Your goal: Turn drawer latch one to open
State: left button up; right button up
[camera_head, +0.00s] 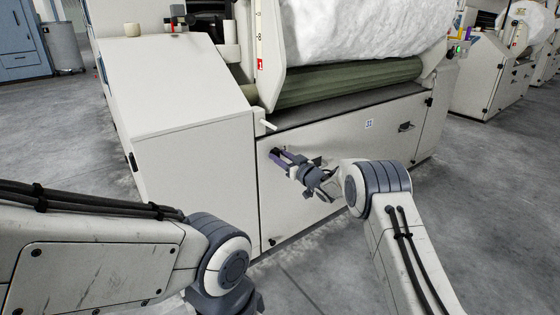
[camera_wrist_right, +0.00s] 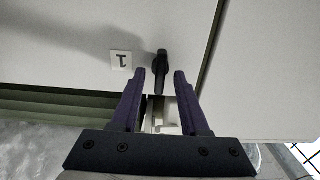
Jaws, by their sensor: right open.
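Drawer latch one (camera_wrist_right: 161,66) is a small dark handle on a pale panel, beside a label marked 1 (camera_wrist_right: 122,61) in the right wrist view. It points up and down in that picture. My right gripper (camera_wrist_right: 159,75) is open, with its purple fingers apart on either side of the latch's lower end. I cannot tell whether either finger touches it. In the head view the right gripper (camera_head: 281,154) is at the left part of the machine's front panel (camera_head: 340,150), and its fingers hide the latch there. My left arm shows, but its gripper is out of frame.
A pale lever (camera_head: 268,125) sticks out above the right gripper. Another dark latch (camera_head: 405,127) is farther right on the panel, near a numbered label (camera_head: 368,124). A green roller (camera_head: 345,82) and white fibre (camera_head: 350,35) lie above. The grey floor (camera_head: 480,220) at right is clear.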

jog(key=shift+w+a, duration=0.1)
jog(key=shift+c, duration=0.3)
grip_shut()
jog(key=shift+r+m+p, duration=0.15)
jog(key=shift+m+p, duration=0.15)
jog(key=shift+p, duration=0.4)
jog(key=m+p, duration=0.3)
jog(key=p, duration=0.2)
jog(key=shift+r+m, duration=0.1)
jog(key=shift+m, duration=0.3)
jog(key=shift+w+d+f+m+p, duration=0.15)
jog(key=shift+m+p, duration=0.7)
jog(key=shift+m, duration=1.4)
jog(key=shift+s+f+m+p, duration=0.15)
jog(key=shift+m+p, duration=0.75)
jog(key=shift+m, duration=1.4)
jog(key=shift+w+d+f+m+p, duration=0.2)
jog(key=shift+m+p, duration=0.65)
jog(key=shift+m, duration=1.4)
